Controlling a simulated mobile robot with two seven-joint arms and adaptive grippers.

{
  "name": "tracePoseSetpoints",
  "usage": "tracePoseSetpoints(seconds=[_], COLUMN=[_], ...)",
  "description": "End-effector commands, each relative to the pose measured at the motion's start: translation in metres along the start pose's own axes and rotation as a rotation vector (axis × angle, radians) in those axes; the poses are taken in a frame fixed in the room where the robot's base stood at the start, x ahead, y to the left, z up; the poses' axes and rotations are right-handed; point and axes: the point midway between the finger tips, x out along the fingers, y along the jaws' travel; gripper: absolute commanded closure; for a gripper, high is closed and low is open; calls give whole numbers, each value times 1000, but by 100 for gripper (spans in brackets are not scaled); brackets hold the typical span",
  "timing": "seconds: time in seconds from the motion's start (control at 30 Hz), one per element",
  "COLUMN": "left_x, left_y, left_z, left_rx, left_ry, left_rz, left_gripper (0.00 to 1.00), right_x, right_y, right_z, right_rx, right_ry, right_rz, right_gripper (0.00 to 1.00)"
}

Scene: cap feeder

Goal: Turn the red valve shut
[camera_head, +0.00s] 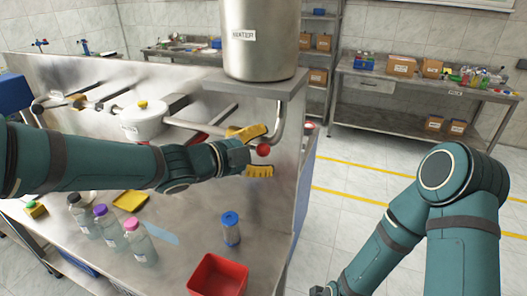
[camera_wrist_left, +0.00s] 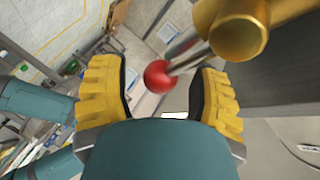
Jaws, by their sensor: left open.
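The valve's red ball knob (camera_head: 263,150) shows between the yellow fingers of my left gripper (camera_head: 256,151), below the large steel tank. In the left wrist view the red knob (camera_wrist_left: 157,77) sits on the end of a metal lever. The lever runs up and right to a brass valve body (camera_wrist_left: 240,30). My left gripper (camera_wrist_left: 160,72) is open, with one yellow finger on each side of the knob and visible gaps. In the head view the valve body is mostly hidden.
The steel tank (camera_head: 262,40) stands on a ledge with a bent pipe (camera_head: 280,125) beside the knob. On the steel bench are a red bin (camera_head: 217,276), a blue-capped bottle (camera_head: 230,230), several other bottles and a yellow tray (camera_head: 130,201). A side table (camera_head: 420,88) stands behind, at the right.

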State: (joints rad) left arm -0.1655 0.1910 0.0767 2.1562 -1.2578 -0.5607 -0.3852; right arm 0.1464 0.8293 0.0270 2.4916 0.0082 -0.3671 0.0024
Motion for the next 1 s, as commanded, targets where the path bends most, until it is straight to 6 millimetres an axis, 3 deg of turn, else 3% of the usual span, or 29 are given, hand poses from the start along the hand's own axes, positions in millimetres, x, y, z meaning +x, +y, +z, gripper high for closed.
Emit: tracePoseSetpoints(seconds=[0.37,0.5,0.53,0.57,1.0], left_x=[5,5,5,4,3], left_y=[0,0,0,0,-5], left_z=[0,0,0,0,-2], left_rx=[0,0,0,0,-58], left_ry=[-1,0,0,0,28], left_rz=[-1,0,0,-1,-25], left_gripper=[36,86,96,100,100], right_x=[1,1,1,1,1], right_y=[0,0,0,0,0], right_z=[0,0,0,0,0], right_rx=[0,0,0,0,0], right_ry=[0,0,0,0,0], right_rz=[0,0,0,0,0], right_gripper=[53,53,53,53,53])
